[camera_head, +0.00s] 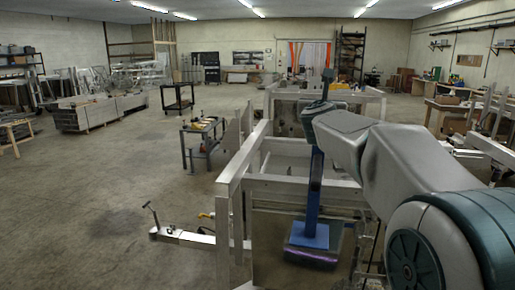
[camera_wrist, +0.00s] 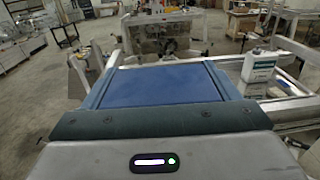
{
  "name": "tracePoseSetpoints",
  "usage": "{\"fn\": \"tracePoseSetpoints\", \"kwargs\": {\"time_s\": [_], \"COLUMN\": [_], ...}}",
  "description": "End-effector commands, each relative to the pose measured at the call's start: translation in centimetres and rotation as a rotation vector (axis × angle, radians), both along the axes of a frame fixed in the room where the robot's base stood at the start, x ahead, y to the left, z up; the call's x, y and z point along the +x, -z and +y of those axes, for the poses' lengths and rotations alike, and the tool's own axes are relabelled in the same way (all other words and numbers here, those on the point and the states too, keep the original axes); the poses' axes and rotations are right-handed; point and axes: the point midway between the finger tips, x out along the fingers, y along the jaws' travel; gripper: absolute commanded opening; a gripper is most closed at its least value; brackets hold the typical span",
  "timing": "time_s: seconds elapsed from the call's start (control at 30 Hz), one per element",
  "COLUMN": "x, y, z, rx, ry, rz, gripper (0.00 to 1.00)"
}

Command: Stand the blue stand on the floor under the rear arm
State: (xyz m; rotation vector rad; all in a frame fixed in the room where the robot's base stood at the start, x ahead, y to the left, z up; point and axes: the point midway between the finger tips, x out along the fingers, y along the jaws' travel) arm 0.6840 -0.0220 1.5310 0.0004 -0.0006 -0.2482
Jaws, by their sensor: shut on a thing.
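The blue stand (camera_head: 314,190) shows in the head view as an upright blue post with a wider blue foot low down. My gripper (camera_head: 318,108) is at its upper end, among the aluminium trailer frame rails. In the wrist view, a flat blue face of the stand (camera_wrist: 165,82) fills the space between the jaws, and my gripper (camera_wrist: 160,118) is shut on it. The foot is inside the frame outline; I cannot tell whether it touches the floor. A low metal arm (camera_head: 190,236) sticks out left from the frame. I cannot tell which part is the rear arm.
The aluminium trailer frame (camera_head: 232,185) surrounds the stand closely. A small dark table (camera_head: 203,135) with tools stands left of it. A white container (camera_wrist: 258,70) is at right in the wrist view. The floor at left is open (camera_head: 90,200). Stacked metal (camera_head: 97,112) lies farther back.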

Motion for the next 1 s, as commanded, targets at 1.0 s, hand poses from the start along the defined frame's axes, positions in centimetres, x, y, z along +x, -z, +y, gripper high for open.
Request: {"fn": "tracePoseSetpoints", "kwargs": {"time_s": [1.0], "x": [4.5], "y": [29.7], "z": [-8.3], "rx": [-0.001], "ry": [0.212], "rz": [-0.007], "gripper": [0.11]}}
